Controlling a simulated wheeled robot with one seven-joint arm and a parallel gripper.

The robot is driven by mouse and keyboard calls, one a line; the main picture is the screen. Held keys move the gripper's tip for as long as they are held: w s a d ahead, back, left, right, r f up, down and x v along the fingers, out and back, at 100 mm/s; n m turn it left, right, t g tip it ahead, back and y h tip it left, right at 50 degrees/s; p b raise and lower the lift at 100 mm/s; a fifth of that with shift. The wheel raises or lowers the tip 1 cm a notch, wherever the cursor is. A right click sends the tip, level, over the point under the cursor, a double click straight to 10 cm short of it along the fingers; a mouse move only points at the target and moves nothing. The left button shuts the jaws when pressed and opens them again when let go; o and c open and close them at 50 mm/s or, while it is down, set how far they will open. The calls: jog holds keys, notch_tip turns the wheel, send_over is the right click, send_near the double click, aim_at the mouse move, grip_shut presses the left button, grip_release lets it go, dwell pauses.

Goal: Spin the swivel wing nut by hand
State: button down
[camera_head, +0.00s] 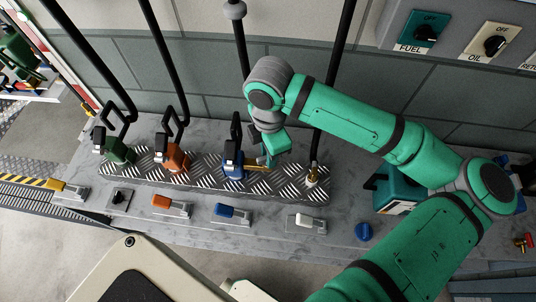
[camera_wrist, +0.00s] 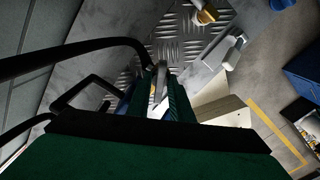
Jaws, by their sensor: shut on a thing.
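My green gripper (camera_head: 268,156) points down beside the blue fitting (camera_head: 233,164) on the diamond-plate strip. A small brass-coloured piece, which looks like the swivel wing nut (camera_head: 257,161), shows at its fingertips, between it and the blue fitting. In the wrist view the two fingers (camera_wrist: 160,82) are close together with a narrow light piece between them. The fingers hide most of that piece, so its shape and turn angle cannot be told. A second brass fitting (camera_head: 312,176) stands at the strip's right end, apart from my gripper; it also shows in the wrist view (camera_wrist: 205,14).
Black hoses rise from green (camera_head: 118,150) and orange (camera_head: 174,158) fittings to the left. Levers with orange (camera_head: 169,204), blue (camera_head: 231,213) and white (camera_head: 306,222) handles line the front. A teal can (camera_head: 388,190) stands right, beneath my arm. FUEL and OIL switches (camera_head: 424,33) are on the wall.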

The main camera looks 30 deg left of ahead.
jog(key=shift+s+m, duration=0.1)
jog(key=shift+m, duration=0.3)
jog(key=shift+m, duration=1.2)
jog(key=shift+m, duration=1.1)
jog(key=c, duration=1.7)
grip_release()
jog(key=shift+c, duration=0.2)
jog(key=shift+r, duration=0.1)
